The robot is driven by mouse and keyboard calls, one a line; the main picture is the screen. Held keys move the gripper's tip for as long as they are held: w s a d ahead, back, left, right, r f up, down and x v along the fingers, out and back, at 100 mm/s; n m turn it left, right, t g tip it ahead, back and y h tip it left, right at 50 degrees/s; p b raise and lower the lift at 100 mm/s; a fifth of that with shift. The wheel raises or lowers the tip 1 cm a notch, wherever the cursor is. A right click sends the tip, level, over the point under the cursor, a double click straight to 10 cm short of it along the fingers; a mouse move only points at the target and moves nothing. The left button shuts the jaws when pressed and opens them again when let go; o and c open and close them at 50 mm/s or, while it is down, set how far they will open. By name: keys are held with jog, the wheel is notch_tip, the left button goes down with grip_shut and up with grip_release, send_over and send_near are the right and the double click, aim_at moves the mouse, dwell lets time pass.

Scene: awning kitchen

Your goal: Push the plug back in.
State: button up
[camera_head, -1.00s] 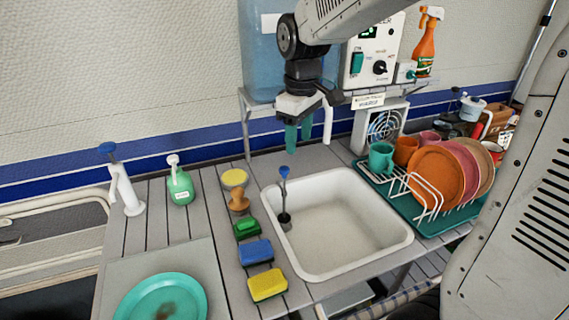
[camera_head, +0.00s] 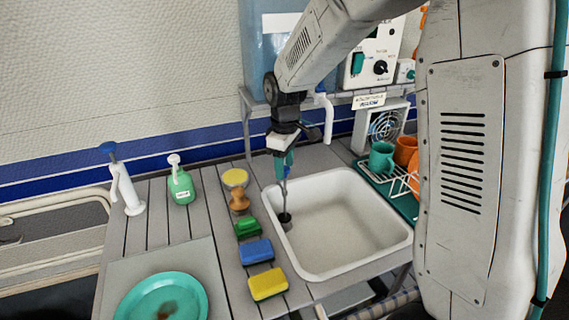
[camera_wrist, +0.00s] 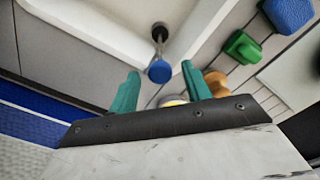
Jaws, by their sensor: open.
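The plug is a dark stopper (camera_head: 285,217) on a thin upright rod at the left side of the white sink (camera_head: 350,262). Whether the stopper is seated in the drain is not clear. In the wrist view the rod's round blue knob (camera_wrist: 159,71) lies between the fingertips, slightly left of centre, with the dark stopper (camera_wrist: 160,31) beyond it. My gripper (camera_head: 284,165) points down over the rod, its teal fingers hiding the knob in the head view. In the wrist view my gripper (camera_wrist: 159,72) is open, with gaps on both sides of the knob.
A dish rack (camera_head: 396,180) with mugs stands to the right. The sink basin is otherwise empty.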

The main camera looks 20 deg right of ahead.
jog(key=shift+f, duration=0.1)
jog(key=shift+c, duration=0.3)
grip_shut()
jog(key=shift+s+f, duration=0.1)
jog(key=shift+f, duration=1.8)
jog(key=shift+o, duration=0.3)
grip_release()
jog(key=shift+r, duration=3.9)
